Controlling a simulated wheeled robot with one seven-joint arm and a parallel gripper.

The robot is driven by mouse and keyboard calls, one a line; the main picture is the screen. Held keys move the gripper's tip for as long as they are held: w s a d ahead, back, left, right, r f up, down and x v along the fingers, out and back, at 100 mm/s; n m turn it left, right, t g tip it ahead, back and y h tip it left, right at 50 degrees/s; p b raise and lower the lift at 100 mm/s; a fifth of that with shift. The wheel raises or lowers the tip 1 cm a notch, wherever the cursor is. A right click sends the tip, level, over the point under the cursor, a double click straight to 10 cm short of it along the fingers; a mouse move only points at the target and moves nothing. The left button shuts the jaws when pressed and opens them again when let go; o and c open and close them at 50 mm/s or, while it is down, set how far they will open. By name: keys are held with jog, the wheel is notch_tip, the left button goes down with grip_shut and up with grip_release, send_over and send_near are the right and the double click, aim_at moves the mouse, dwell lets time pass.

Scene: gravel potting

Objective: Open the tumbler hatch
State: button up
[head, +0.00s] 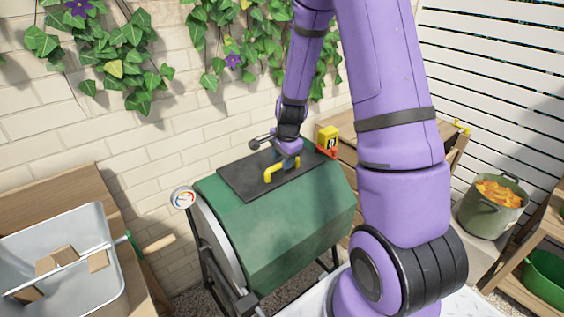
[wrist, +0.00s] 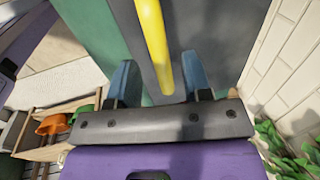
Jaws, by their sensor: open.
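The green tumbler (head: 290,228) stands in front of the brick wall on a dark frame. Its dark grey hatch (head: 236,180) lies closed on the top, with a yellow bar handle (head: 282,170). My gripper (head: 285,160) is at the handle, seen from behind and above. In the wrist view, the two blue fingers of my gripper (wrist: 158,80) are apart, and the yellow handle (wrist: 152,45) runs down between them over the hatch (wrist: 195,30). Whether a finger touches the handle cannot be told.
A metal tub (head: 60,245) with brown blocks stands on a wooden table at the left. A round gauge (head: 183,197) sits at the tumbler's left end. A yellow device (head: 327,138) is behind the tumbler's right end. A green pot (head: 490,210) stands at the right. Ivy (head: 125,45) hangs on the wall.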

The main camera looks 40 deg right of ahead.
jog(key=shift+w+f, duration=0.15)
jog(key=shift+f, duration=0.75)
grip_shut()
jog(key=shift+w+r, duration=0.15)
jog(key=shift+r, duration=0.05)
